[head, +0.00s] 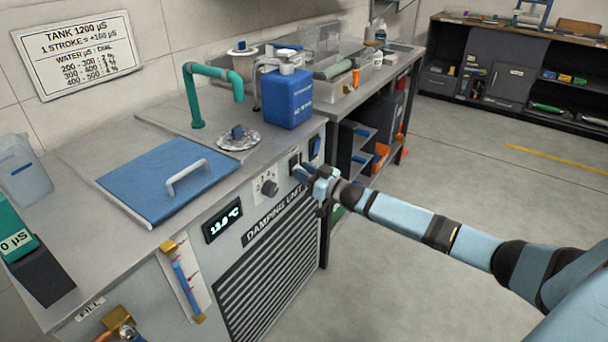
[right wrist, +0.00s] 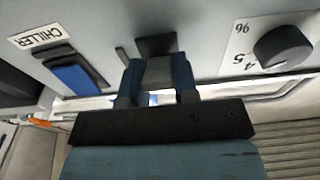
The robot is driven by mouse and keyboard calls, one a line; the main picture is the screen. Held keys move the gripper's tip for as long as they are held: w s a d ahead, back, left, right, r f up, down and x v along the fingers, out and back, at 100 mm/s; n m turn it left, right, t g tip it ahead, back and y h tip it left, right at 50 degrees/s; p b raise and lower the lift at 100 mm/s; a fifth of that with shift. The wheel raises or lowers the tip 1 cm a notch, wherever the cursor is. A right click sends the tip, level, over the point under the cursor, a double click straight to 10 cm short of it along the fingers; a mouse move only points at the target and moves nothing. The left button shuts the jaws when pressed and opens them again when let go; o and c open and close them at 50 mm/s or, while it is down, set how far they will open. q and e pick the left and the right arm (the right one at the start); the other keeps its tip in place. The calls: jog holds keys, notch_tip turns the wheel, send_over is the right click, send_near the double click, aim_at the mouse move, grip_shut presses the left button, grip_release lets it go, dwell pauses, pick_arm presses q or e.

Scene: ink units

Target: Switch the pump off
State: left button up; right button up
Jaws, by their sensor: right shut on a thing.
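A dark switch (head: 294,160) sits on the upper right of the damping unit's front panel. My right gripper (head: 303,172) reaches it from the right. In the right wrist view my gripper (right wrist: 158,78) has its two fingers shut on a grey part that stands out from the dark switch plate (right wrist: 155,44). The fingers hide most of this part, and I cannot read a pump label on it. To its right in the head view is the blue chiller switch (head: 315,148), labelled CHILLER in the right wrist view (right wrist: 76,76). My left gripper is not in view.
A round dial knob (head: 270,187) is left of the switch, clear of my gripper. A temperature display (head: 222,220) is further left. The blue lid (head: 160,185), green pipe (head: 210,72) and blue canister (head: 288,98) are on top. Floor to the right is free.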

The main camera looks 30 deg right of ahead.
jog(key=o, duration=0.9)
jog(key=shift+s+d+f, duration=0.1)
jog(key=shift+s+d, duration=0.1)
jog(key=shift+s, duration=0.3)
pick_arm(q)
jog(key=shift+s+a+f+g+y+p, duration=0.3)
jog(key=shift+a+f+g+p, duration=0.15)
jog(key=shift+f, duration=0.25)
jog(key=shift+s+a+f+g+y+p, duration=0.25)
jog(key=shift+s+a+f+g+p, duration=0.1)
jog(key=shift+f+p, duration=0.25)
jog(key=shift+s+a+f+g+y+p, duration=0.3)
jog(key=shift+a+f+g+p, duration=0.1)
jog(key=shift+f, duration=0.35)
pick_arm(e)
jog(key=shift+v, duration=6.4)
jog(key=shift+d, duration=0.1)
